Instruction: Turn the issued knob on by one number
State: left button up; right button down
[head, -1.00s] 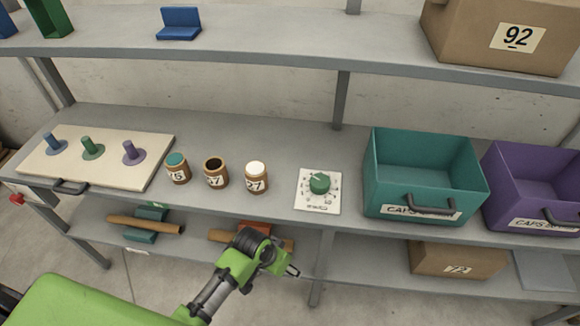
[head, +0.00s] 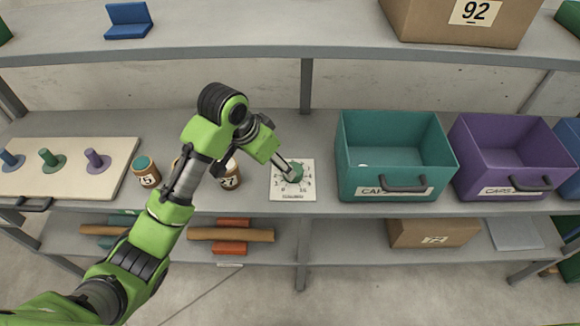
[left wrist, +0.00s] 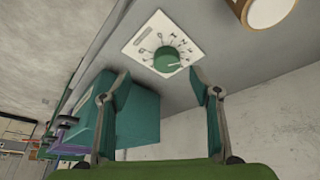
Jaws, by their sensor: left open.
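The green knob (head: 295,173) sits on a white dial plate (head: 280,188) with numbers around it, on the shelf between the jars and the teal bin. In the left wrist view the knob (left wrist: 167,59) has a pale pointer mark, and its plate (left wrist: 145,49) shows ticks and numbers. My left gripper (head: 289,168) is at the knob in the head view, partly covering it. In the left wrist view my left gripper (left wrist: 160,85) has its fingers spread wide, with the knob ahead, between and beyond the tips. It holds nothing. My right gripper is not in view.
Brown jars (head: 146,172) stand left of the dial, some partly hidden by my left arm. The teal bin (head: 395,185) stands close on its right, then a purple bin (head: 510,180). A peg board (head: 60,184) lies at left. The upper shelf (head: 220,42) runs behind and above.

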pick_arm(q)
jog(key=shift+m, duration=0.3)
jog(key=w+d+f, duration=0.1)
jog(key=w+f, duration=0.1)
jog(key=f, duration=0.1)
jog(key=w+d+f, duration=0.1)
jog(key=w+f, duration=0.1)
jog(key=f, duration=0.1)
jog(key=w+d+f+p, duration=0.1)
jog(key=w+d+f, duration=0.1)
jog(key=f, duration=0.1)
jog(key=shift+f, duration=0.2)
jog(key=c, duration=1.1)
